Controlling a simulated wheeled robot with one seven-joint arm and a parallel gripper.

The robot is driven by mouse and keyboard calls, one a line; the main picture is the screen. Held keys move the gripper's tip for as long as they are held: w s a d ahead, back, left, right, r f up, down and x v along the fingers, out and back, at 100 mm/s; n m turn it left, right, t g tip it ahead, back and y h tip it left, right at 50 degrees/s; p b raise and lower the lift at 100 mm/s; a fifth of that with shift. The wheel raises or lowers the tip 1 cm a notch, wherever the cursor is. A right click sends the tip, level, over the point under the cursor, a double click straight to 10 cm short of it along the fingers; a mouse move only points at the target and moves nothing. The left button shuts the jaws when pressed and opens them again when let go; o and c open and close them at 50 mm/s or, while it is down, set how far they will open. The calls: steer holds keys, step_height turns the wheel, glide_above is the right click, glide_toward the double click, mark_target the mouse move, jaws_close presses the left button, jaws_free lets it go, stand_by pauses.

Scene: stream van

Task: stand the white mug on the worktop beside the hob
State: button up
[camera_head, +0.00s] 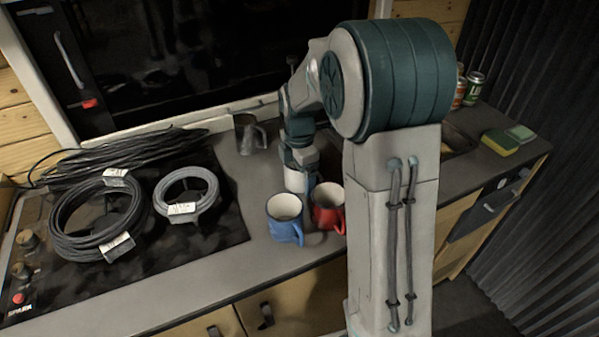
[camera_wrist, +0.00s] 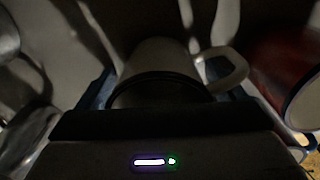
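The white mug (camera_head: 295,181) is upright at the worktop (camera_head: 335,262) right of the hob (camera_head: 218,233), behind the blue and red mugs. My gripper (camera_head: 300,172) points down over it, partly hiding it. I cannot tell whether its base touches the worktop. In the wrist view the white mug (camera_wrist: 165,58) lies between my gripper's fingers (camera_wrist: 168,92), its handle to the right. The fingers are close to its sides, but the dark picture does not show whether they press on it.
A blue mug (camera_head: 285,228) and a red mug (camera_head: 328,213) stand close in front. A dark grey mug (camera_head: 246,141) stands behind left. Cable coils (camera_head: 98,222) lie on the hob. Cans (camera_head: 474,88) and a sponge (camera_head: 500,142) are at the far right.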

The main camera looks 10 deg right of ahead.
steer(key=shift+r, duration=0.1)
step_height(320, 180, up, 11)
steer(key=s+f+m+t, duration=0.2)
steer(key=s+m+t, duration=0.1)
steer(key=s+m, duration=1.7)
steer(key=shift+s+f, duration=0.25)
steer(key=shift+s, duration=0.7)
